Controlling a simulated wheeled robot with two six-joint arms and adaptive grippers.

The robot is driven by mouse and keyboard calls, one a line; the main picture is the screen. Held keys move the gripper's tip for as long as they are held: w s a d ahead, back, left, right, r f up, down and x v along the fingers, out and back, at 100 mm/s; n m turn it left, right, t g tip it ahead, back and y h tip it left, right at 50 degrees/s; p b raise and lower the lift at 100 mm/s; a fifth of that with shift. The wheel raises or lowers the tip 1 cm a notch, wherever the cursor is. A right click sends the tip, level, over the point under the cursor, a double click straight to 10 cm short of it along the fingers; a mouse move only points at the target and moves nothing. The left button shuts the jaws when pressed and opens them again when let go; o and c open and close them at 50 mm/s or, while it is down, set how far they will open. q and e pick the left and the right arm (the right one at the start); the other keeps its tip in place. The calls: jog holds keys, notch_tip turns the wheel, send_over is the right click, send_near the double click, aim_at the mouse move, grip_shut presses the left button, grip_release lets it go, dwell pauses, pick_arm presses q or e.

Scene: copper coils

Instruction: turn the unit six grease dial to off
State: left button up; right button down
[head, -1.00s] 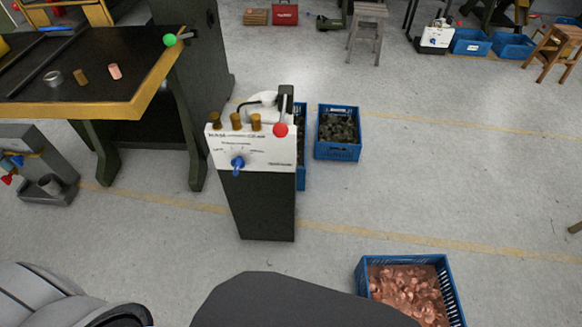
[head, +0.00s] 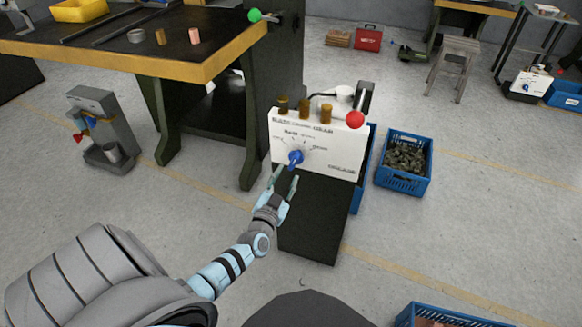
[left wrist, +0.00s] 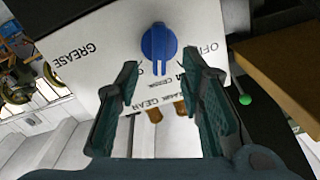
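The blue grease dial (head: 296,157) sits on the white front panel (head: 340,162) of a dark pedestal unit. My left gripper (head: 284,182) is just below and in front of the dial in the head view. In the left wrist view the left gripper (left wrist: 168,88) is open, its two fingers apart. The blue dial (left wrist: 159,45) shows beyond and between the fingertips, not touched as far as I can see. The panel (left wrist: 100,62) carries the words GREASE and OFF on either side of the dial. My right gripper is not in view.
Brass knobs (head: 304,107) and a red-balled lever (head: 355,119) top the unit. A dark table with a yellow edge (head: 190,68) stands at left, with a green-ended handle (head: 254,15). Blue crates (head: 402,183) stand right of the unit.

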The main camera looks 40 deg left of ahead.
aim_at(292, 165)
pick_arm(q)
jog(key=b+x, duration=0.1)
jog(key=x, duration=0.1)
jog(key=b+x, duration=0.1)
jog(key=x, duration=0.2)
jog(key=shift+f, duration=0.25)
jog(key=shift+w+a+r, duration=0.1)
jog(key=shift+w+r, duration=0.05)
jog(key=shift+w, duration=0.1)
jog(key=shift+c, duration=0.2)
grip_shut()
jog(key=shift+a, duration=0.15)
